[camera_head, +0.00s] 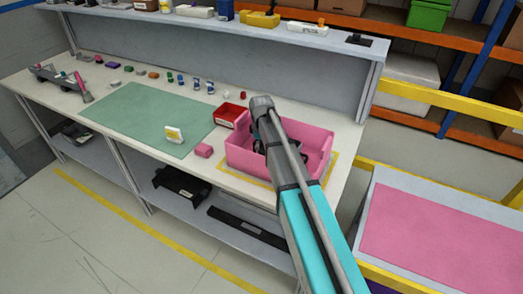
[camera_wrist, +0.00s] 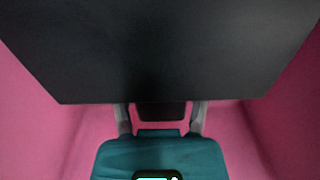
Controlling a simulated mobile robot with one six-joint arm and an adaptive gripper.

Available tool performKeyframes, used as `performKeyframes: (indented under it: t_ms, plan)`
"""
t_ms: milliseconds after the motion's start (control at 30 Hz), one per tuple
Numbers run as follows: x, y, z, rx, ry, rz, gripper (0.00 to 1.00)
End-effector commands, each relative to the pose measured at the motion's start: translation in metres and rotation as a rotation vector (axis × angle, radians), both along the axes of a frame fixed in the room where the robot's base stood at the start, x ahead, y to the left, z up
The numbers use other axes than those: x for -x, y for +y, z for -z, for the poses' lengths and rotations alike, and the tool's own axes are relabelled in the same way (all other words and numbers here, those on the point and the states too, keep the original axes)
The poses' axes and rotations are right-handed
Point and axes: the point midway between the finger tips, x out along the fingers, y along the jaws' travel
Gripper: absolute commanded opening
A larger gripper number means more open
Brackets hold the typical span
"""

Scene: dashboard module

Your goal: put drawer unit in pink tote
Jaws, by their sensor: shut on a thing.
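The pink tote (camera_head: 318,142) stands on the right end of the workbench. My gripper (camera_head: 262,148) reaches down into the tote, partly hidden by my arm in the head view. In the wrist view my gripper (camera_wrist: 160,118) has its two grey fingers on either side of a dark part and is shut on it. A large flat black body, the drawer unit (camera_wrist: 160,50), fills the upper wrist view between pink walls. Its underside and any contact with the tote floor are hidden. In the head view I cannot clearly tell it apart from my dark gripper.
A red open bin (camera_head: 230,115) stands just behind the tote's left side. Several small parts line the bench's back. A pink-topped table (camera_head: 430,225) is at right.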

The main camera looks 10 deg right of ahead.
Motion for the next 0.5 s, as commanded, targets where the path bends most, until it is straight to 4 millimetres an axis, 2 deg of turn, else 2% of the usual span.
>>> performKeyframes:
  t_ms: [433, 467, 500]
  plan:
    - [0.0001, 0.0006, 0.0032, 0.000, 0.000, -0.001, 0.00]
    - [0.0000, 0.0006, 0.0022, 0.000, 0.000, -0.001, 0.62]
    - [0.0000, 0.0007, 0.0019, 0.000, 0.000, -0.001, 0.70]
